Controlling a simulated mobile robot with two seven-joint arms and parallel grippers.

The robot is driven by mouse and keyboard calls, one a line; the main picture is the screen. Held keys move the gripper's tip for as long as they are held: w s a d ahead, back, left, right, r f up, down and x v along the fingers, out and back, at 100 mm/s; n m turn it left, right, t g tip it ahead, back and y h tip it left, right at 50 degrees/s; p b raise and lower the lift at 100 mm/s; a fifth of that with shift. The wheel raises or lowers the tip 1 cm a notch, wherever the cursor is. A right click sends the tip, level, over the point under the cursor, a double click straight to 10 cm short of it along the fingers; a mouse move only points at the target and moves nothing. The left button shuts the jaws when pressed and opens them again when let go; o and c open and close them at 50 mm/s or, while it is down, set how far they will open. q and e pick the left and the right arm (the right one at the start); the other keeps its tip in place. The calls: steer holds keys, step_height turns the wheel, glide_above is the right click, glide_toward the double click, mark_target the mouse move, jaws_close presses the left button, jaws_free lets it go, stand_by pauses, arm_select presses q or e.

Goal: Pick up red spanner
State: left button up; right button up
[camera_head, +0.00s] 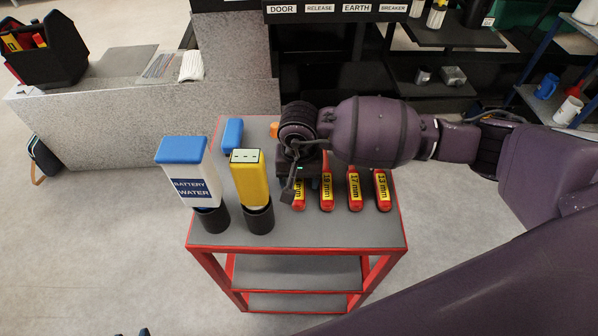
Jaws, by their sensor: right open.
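Several red spanners with yellow size labels lie side by side on the grey top of a red-framed cart (330,236). The rightmost spanner (382,190) reads 13 mm, and the one beside it (355,188) reads 17 mm. Another spanner (327,190) seems to read 18 mm. The leftmost spanner (299,197) is partly covered by my right gripper (290,190). My right gripper is open and points down over the left end of the row. My wrist hides the spanners' far ends; I cannot tell whether the fingers touch one. My left gripper is not in view.
On the cart's left stand a battery water bottle (188,172) with a blue cap and a yellow bottle (249,178), both in dark holders. A blue object (232,134) lies behind them. A labelled panel (335,10) and shelves stand behind. The cart top's front strip is clear.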

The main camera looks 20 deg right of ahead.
steer(key=shift+c, duration=0.4)
jaws_close()
step_height(320, 180, up, 20)
steer(key=p, duration=0.1)
steer(key=shift+p, duration=0.3)
stand_by(0.4)
steer(key=c, duration=0.7)
jaws_free()
jaws_close()
